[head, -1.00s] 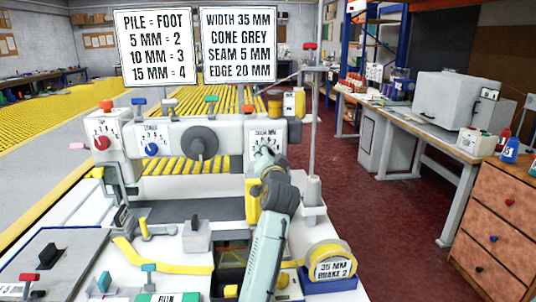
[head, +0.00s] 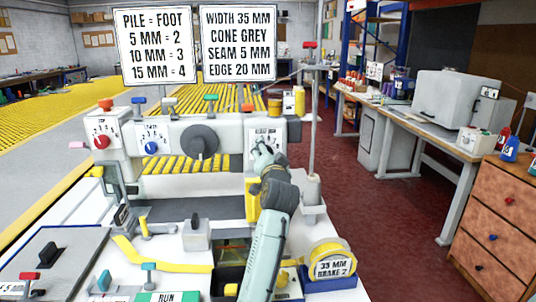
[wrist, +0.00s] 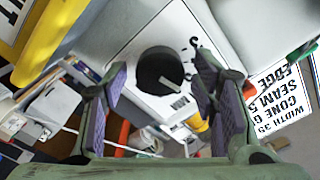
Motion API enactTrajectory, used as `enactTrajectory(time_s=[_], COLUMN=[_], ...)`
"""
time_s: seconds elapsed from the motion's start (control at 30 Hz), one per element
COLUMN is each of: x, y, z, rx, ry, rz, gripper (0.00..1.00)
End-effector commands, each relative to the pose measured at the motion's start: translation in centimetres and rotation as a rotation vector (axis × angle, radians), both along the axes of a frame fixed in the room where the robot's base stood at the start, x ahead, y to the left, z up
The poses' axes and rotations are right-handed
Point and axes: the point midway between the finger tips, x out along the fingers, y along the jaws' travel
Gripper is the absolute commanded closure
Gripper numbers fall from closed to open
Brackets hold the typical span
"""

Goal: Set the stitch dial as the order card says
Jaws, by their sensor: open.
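The order card (head: 238,45) reads width 35 mm, cone grey, seam 5 mm, edge 20 mm. On the right end of the sewing machine is a white dial panel (head: 276,134); its small lettering is unclear and its knob is hidden behind my gripper (head: 262,150). The wrist view shows the panel's round black knob (wrist: 156,70) with a pale pointer mark towards the lower right. My open gripper (wrist: 160,65) faces the knob, with one finger to each side of it. I cannot tell whether either finger touches it.
A blue dial (head: 151,148) and a red dial (head: 101,142) are further left on the machine, beside a grey handwheel (head: 199,143). Another card (head: 156,46) pairs pile with foot. A thin post (head: 314,110) stands right of my arm. A yellow tape roll (head: 332,262) sits front right.

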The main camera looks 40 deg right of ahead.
Motion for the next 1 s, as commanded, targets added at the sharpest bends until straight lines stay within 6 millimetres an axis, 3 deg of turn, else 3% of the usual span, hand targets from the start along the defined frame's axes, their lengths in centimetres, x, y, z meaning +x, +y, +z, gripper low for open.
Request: enactTrajectory(time_s=[0.27, 0.7, 1.0], x=[-1.5, -8.9, -10.3], y=[0.9, 5.4, 6.3], z=[0.0, 0.0, 0.0], rx=[0.0, 0.0, 0.001], ry=[-0.001, -0.001, -0.001], rz=[-0.001, -0.001, 0.0], gripper=[0.47, 0.47, 0.47])
